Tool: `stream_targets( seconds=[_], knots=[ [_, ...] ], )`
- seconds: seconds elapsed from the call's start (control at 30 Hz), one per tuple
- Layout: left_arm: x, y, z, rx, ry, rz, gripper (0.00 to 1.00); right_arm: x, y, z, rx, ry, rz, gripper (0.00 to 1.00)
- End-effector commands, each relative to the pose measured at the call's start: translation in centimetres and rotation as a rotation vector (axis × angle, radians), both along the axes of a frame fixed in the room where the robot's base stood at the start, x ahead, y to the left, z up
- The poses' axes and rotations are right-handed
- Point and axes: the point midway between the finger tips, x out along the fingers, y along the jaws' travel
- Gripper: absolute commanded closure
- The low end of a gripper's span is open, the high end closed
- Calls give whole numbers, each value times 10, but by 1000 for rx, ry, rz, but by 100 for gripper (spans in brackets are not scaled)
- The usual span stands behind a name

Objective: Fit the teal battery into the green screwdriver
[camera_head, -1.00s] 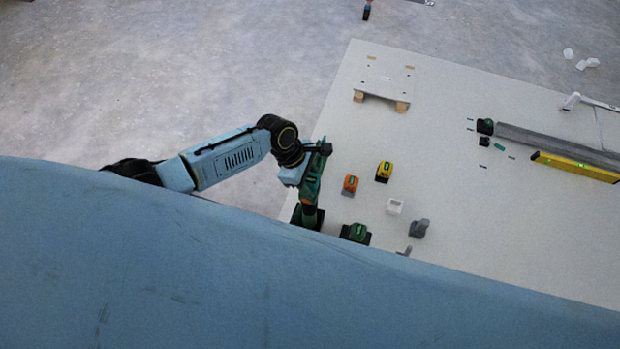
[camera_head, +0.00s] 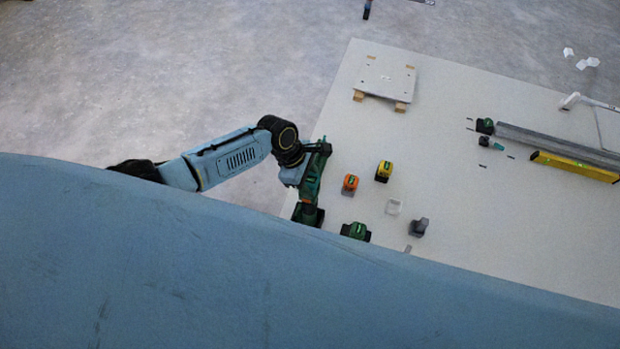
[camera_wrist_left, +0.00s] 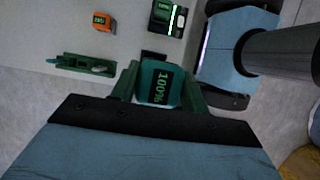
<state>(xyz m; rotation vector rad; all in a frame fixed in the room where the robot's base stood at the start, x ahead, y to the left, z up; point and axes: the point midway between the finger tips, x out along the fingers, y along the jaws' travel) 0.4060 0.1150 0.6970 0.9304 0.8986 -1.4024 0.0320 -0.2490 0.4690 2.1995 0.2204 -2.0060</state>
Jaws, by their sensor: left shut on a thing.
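My left gripper (camera_wrist_left: 160,92) is shut on the teal battery (camera_wrist_left: 158,78), whose dark label reads 100% in the left wrist view. The battery sits between the two green fingers. In the head view I cannot make the battery out, and I cannot tell whether it touches the screwdriver. My right gripper is not in view.
An orange battery (camera_head: 350,183), a yellow battery (camera_head: 384,171) and a green-black unit (camera_head: 356,231) stand nearby. A yellow level (camera_head: 575,167) lies far right. The middle of the board is clear.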

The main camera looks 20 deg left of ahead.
Motion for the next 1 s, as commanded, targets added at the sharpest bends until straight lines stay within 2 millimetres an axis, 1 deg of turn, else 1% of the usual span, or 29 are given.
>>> stream_targets(
  seconds=[0.03, 0.07, 0.2, 0.23, 0.27, 0.5, 0.63, 0.77, 1.0],
  knots=[
    [1, 0, 1, -1, -1, 0, 82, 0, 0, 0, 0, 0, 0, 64],
    [1, 0, 1, -1, -1, 0, 53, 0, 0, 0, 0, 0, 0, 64],
    [0, 0, 1, -1, -1, 0, 35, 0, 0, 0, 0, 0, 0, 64],
    [0, 0, 1, -1, -1, 0, 31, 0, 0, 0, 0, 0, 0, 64],
    [0, 0, 1, -1, -1, 0, 29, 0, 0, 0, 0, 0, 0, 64],
    [0, 1, 0, 1, 1, 0, 29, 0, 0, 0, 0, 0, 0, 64],
    [0, 4, 8, 1, 1, 1, 29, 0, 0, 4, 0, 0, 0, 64],
    [0, 12, 29, 1, -1, 0, 29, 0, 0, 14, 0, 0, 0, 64],
    [1, 33, 80, 1, -1, 0, 29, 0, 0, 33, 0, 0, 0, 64]
  ],
)
